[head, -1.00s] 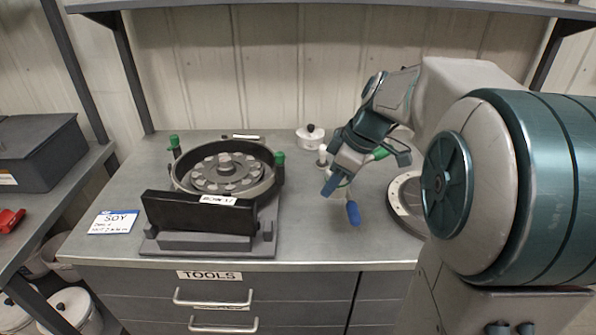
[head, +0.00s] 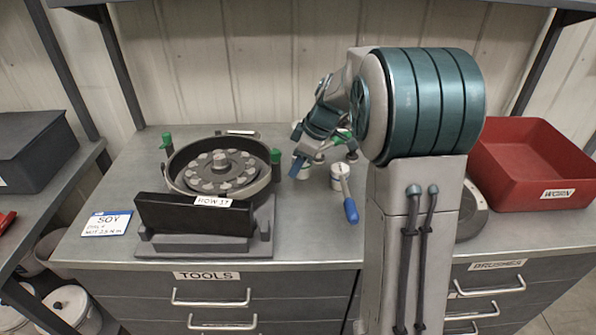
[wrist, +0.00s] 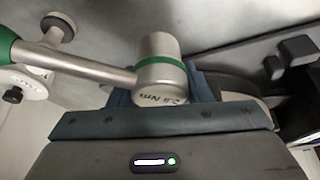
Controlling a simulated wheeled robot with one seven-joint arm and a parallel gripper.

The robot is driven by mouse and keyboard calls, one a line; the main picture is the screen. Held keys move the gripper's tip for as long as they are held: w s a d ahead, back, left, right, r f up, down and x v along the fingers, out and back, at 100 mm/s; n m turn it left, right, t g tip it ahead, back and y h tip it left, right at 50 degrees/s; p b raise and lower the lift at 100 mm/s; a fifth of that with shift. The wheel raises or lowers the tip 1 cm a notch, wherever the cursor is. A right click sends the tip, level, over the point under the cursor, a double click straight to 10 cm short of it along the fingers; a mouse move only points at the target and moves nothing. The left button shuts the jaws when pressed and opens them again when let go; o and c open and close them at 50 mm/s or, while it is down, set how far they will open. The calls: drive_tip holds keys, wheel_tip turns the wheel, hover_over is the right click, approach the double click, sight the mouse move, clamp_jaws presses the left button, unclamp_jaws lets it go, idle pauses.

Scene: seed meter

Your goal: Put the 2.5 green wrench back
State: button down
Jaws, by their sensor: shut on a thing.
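The 2.5 green wrench is a silver torque wrench with a green band and "2.5 Nm" lettering on its head (wrist: 160,75). My gripper (head: 299,172) is shut on this head, and the wrist view shows the jaws on both sides of it. The wrench's bar runs left to a green grip (wrist: 5,45). In the head view the wrench's green part (head: 343,137) shows behind my wrist, above the bench. The rest of it is mostly hidden by my arm.
A blue-handled wrench (head: 350,208) lies on the bench right of the seed meter (head: 222,172). The black block (head: 180,215) stands before the meter. A red "WORN" bin (head: 530,175) is at right. My arm hides the middle right; the bench front centre is clear.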

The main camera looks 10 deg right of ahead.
drive_tip(key=shift+w+a+f, duration=0.1)
drive_tip(key=shift+w+f, duration=0.15)
drive_tip(key=shift+w, duration=0.05)
drive_tip(key=shift+f, duration=1.8)
drive_tip(key=shift+f, duration=0.1)
drive_tip(key=shift+f, duration=0.1)
drive_tip(key=c, duration=0.7)
unclamp_jaws()
drive_tip(key=shift+s, duration=0.1)
